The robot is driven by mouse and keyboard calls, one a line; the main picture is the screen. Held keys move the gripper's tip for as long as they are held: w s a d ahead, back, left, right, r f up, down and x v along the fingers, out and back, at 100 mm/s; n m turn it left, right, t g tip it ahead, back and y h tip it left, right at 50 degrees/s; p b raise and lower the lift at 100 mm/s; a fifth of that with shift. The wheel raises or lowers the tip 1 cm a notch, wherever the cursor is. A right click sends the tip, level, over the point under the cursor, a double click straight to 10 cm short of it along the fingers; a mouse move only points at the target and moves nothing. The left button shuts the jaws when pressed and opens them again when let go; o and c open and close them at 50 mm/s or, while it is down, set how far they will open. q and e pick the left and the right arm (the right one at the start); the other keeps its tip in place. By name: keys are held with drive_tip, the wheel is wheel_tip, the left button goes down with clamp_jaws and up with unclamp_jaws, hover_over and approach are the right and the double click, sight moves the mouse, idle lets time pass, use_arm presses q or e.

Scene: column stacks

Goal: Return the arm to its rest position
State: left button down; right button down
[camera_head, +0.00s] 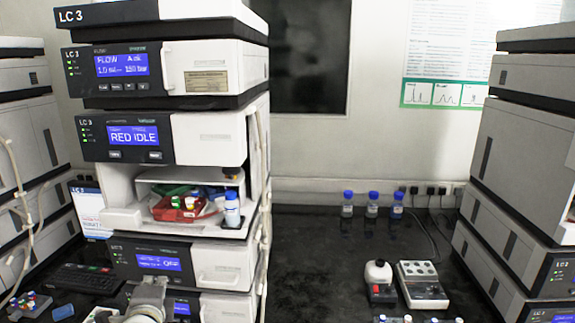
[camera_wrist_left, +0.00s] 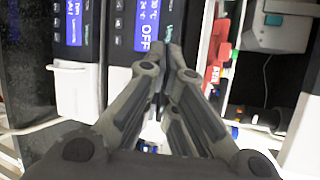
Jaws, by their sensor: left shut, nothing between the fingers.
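My left arm shows at the bottom left of the head view, with the left gripper (camera_head: 155,283) in front of the lower modules of the LC 3 stack (camera_head: 220,265). In the left wrist view the left gripper (camera_wrist_left: 167,50) has its two dark grey fingers closed together at the tips, with nothing held between them. The fingertips overlap the stack's white and black front panels in that view; I cannot tell whether they touch. My right gripper is in neither view.
An open bay in the stack holds a red tray (camera_head: 170,212) and a blue-capped bottle (camera_head: 232,212). Several blue-capped bottles (camera_head: 371,205) stand at the back of the black bench. Another stack (camera_head: 520,190) bounds the right side.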

use_arm(q)
drive_tip(key=s+d+f+n+g+h, duration=0.1)
drive_tip(key=s+d+f+n+g, duration=0.25)
drive_tip(key=s+f, duration=0.45)
drive_tip(key=s+d+f+n+g+h, duration=0.2)
drive_tip(key=s+f+n, duration=0.2)
drive_tip(key=s+f, duration=0.4)
drive_tip(key=s+d+f+n+g+h, duration=0.1)
drive_tip(key=s+f+n+g, duration=0.15)
drive_tip(key=s, duration=0.35)
drive_tip(key=s+d+f+n+g, duration=0.1)
drive_tip(key=s+n, duration=0.2)
drive_tip(key=s, duration=0.3)
drive_tip(key=s+d+f+n+g+h, duration=0.1)
drive_tip(key=s+d+f+n, duration=0.1)
drive_tip(key=s, duration=0.4)
wheel_tip(320, 180, down, 27)
drive_tip(key=g+b, duration=0.1)
drive_tip(key=b, duration=0.1)
drive_tip(key=s+a+f+g+b, duration=0.1)
drive_tip(key=s+f, duration=0.8)
drive_tip(key=s+a+f+b, duration=0.1)
drive_tip(key=s+a+f, duration=0.1)
drive_tip(key=s+f, duration=0.7)
drive_tip(key=shift+a+f+m+g, duration=0.3)
drive_tip(key=shift+f+g, duration=0.1)
drive_tip(key=shift+f, duration=0.1)
drive_tip(key=shift+s, duration=0.1)
idle(0.6)
